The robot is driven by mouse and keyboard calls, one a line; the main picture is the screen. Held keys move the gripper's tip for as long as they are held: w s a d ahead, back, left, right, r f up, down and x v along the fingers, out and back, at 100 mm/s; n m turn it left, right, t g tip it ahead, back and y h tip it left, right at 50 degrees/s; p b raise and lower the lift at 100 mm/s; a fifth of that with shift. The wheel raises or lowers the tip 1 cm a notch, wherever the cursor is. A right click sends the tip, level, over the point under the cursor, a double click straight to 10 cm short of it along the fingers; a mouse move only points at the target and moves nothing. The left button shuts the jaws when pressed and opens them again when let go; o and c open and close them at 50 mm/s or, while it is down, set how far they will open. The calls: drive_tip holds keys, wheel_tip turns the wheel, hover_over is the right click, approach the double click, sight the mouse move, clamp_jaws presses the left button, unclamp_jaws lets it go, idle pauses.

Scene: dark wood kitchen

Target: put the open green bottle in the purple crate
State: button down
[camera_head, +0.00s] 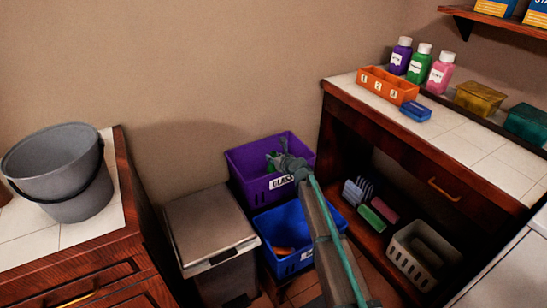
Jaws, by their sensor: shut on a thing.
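The purple crate (257,192) stands on the floor against the back wall, with a white label reading GLASS on its front. My gripper (277,161) is over the crate's opening and is shut on a small green thing, which looks like the open green bottle (270,159). My gripper and wrist hide part of the bottle. I cannot tell whether the bottle touches the crate's inside. A different green bottle (420,65), with a white cap, stands on the right counter between a purple and a pink one.
A blue crate (264,222) with an orange thing in it stands in front of the purple one. A grey lidded bin (210,228) is to the left. The right counter (470,150) and its lower shelf flank the crates.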

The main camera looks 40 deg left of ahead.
drive_tip(key=c, duration=0.9)
unclamp_jaws()
drive_tip(key=shift+r, duration=0.1)
drive_tip(key=shift+r, duration=0.4)
drive_tip(key=v, duration=1.2)
drive_tip(key=shift+p, duration=0.4)
drive_tip(key=shift+r, duration=0.15)
